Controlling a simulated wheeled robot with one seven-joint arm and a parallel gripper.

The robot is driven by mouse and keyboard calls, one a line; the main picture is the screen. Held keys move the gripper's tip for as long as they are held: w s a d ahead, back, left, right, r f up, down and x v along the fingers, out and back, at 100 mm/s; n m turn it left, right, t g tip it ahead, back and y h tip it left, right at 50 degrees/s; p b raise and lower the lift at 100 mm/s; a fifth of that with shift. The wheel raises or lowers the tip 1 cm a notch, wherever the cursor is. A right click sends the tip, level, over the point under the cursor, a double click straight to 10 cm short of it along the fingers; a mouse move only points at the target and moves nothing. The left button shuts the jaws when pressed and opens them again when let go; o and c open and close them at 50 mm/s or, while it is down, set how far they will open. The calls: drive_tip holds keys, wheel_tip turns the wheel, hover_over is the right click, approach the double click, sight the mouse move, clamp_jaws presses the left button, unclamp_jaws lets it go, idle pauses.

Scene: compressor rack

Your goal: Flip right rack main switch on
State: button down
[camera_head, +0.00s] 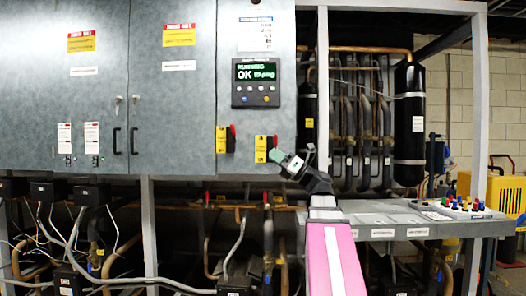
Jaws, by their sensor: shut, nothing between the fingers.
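Two yellow switch plates with red levers are on the lower right of the grey cabinet: a left switch (221,140) and a right switch (261,149). Their red levers stand at the right edge of each plate, near the top. I cannot tell which label says right rack main, nor read on or off. My gripper (277,156) is shut and empty, with its pale green-tipped fingers just right of the right switch, at the height of its lower half. The fingers overlap the area under its red lever; whether they touch it is unclear.
A control panel (256,83) above the switches reads running, OK. A shelf (385,220) with coloured buttons is to the right, with pipes and a black cylinder (409,125) behind. Cables and pipes fill the space below the cabinet.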

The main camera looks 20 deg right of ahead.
drive_tip(key=shift+s+d+f, duration=0.3)
drive_tip(key=shift+s+d, duration=0.2)
drive_tip(key=shift+s+d+f, duration=0.25)
drive_tip(key=shift+s+d, duration=0.2)
drive_tip(key=shift+s, duration=0.05)
drive_tip(key=w+a+f+n+g+h, duration=0.2)
drive_tip(key=w+a+f+n+h, duration=0.15)
drive_tip(key=f, duration=0.95)
drive_tip(key=w+a+f+n+g+h, duration=0.2)
drive_tip(key=a+f+n+h, duration=0.15)
drive_tip(key=f, duration=0.85)
drive_tip(key=w+a+f+n+g+h, duration=0.1)
drive_tip(key=w+a+f+n+h, duration=0.25)
drive_tip(key=f, duration=0.95)
drive_tip(key=s+f+n+g+h, duration=0.3)
drive_tip(key=f+n, duration=0.6)
drive_tip(key=f, duration=0.6)
drive_tip(key=s+a+f+n+g+h, duration=0.1)
drive_tip(key=s+f+n+g+h, duration=0.3)
drive_tip(key=f, duration=1)
drive_tip(key=s+n+h, duration=0.3)
drive_tip(key=s+n, duration=0.2)
drive_tip(key=shift+s+f+g, duration=0.3)
drive_tip(key=shift+s+f, duration=0.05)
drive_tip(key=shift+f, duration=0.05)
drive_tip(key=shift+n+h, duration=0.25)
